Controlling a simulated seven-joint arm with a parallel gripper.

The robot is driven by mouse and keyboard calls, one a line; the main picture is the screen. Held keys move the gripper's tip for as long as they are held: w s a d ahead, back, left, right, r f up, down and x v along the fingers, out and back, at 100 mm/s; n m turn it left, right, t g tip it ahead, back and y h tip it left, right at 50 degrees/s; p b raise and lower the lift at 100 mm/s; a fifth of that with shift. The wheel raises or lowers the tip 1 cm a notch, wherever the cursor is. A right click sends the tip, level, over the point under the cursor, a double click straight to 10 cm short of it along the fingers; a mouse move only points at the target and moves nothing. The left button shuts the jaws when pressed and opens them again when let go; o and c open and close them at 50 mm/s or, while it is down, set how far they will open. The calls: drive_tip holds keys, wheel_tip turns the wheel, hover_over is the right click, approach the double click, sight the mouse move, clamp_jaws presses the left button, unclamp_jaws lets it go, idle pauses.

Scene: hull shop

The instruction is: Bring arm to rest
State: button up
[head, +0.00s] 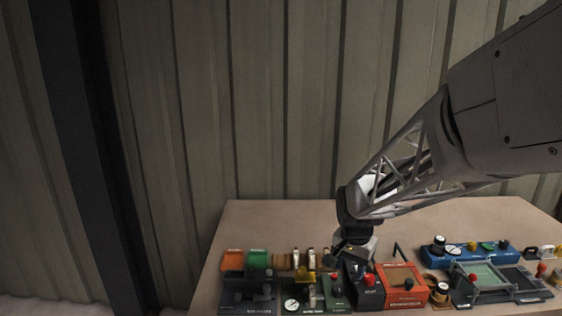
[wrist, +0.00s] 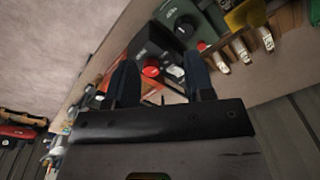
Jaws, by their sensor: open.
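My gripper (head: 352,256) hangs from the end of my arm, low over the middle of the crowded bench in the head view. In the wrist view its two dark fingers (wrist: 160,84) stand apart, with no object seen held between them. Beyond the fingers are a black box (wrist: 156,45) with a red knob (wrist: 151,67). The same black box (head: 369,297) shows below and beside the gripper in the head view. I cannot tell whether the fingers touch anything.
The bench (head: 270,215) is clear along its back. An orange-red box (head: 402,283), a blue rack (head: 468,256), a green-topped tray (head: 483,276) and a dark unit (head: 247,290) crowd its front. A panelled wall (head: 290,120) stands behind.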

drive_tip(key=s+r+n+t, duration=0.1)
drive_tip(key=s+r+n, duration=0.2)
drive_tip(key=s, duration=1)
drive_tip(key=s+r+n+t, duration=0.1)
drive_tip(key=s+r+n, duration=0.2)
drive_tip(key=s, duration=1)
wheel_tip(320, 180, up, 4)
drive_tip(key=shift+d+f+n, duration=0.15)
drive_tip(key=shift+d+n, duration=0.25)
drive_tip(key=shift+o, duration=0.2)
drive_tip(key=shift+w, duration=0.1)
idle(0.7)
